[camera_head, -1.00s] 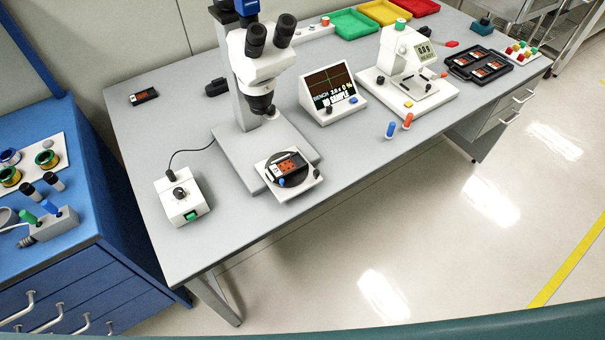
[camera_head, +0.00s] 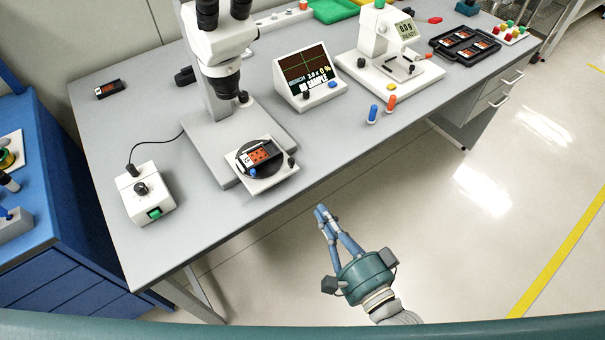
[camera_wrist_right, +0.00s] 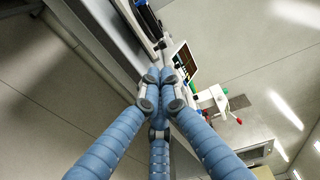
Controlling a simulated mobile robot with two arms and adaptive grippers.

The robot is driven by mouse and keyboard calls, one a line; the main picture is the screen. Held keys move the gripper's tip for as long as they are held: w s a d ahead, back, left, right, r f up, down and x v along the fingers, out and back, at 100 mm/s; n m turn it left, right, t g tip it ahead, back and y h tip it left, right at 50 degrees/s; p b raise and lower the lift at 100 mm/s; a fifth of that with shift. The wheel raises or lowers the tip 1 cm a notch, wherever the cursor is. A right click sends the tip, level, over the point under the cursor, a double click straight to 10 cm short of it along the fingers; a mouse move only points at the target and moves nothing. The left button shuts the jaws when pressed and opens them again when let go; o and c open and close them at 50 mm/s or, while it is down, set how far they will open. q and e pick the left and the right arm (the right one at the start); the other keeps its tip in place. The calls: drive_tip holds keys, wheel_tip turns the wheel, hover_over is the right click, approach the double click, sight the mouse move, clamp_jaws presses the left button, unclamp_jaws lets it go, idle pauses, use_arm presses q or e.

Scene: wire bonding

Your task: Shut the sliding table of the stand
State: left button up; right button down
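The stand is a grey microscope stand with a flat base (camera_head: 198,142) on the workbench. Its sliding table (camera_head: 268,182) is a white plate with a black round stage, a blue knob and a black knob. It sticks out past the base's front edge, towards the bench's front. A black and orange chip carrier (camera_head: 262,156) lies on the stage. My right gripper (camera_head: 321,210) is in front of the bench, to the lower right of the sliding table and apart from it. Its fingertips (camera_wrist_right: 160,82) come together with nothing seen between them. My left gripper is not in view.
A white control box (camera_head: 145,195) stands left of the base, with a cable to the stand. A display (camera_head: 307,80) and a white bonding machine (camera_head: 380,60) stand to the right. Blue and orange pegs (camera_head: 391,103) are near the front edge. The floor before the bench is clear.

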drive_tip(key=p, duration=0.2)
approach(270, 142)
drive_tip(key=d, duration=0.1)
drive_tip(key=s+d+f, duration=0.1)
drive_tip(key=d, duration=0.1)
drive_tip(key=shift+s+d+f, duration=0.15)
drive_tip(key=shift+s+f, duration=0.1)
drive_tip(key=shift+s, duration=0.1)
drive_tip(key=shift+w+a+f, duration=0.1)
drive_tip(key=shift+w+a, duration=0.2)
drive_tip(key=shift+w, duration=0.3)
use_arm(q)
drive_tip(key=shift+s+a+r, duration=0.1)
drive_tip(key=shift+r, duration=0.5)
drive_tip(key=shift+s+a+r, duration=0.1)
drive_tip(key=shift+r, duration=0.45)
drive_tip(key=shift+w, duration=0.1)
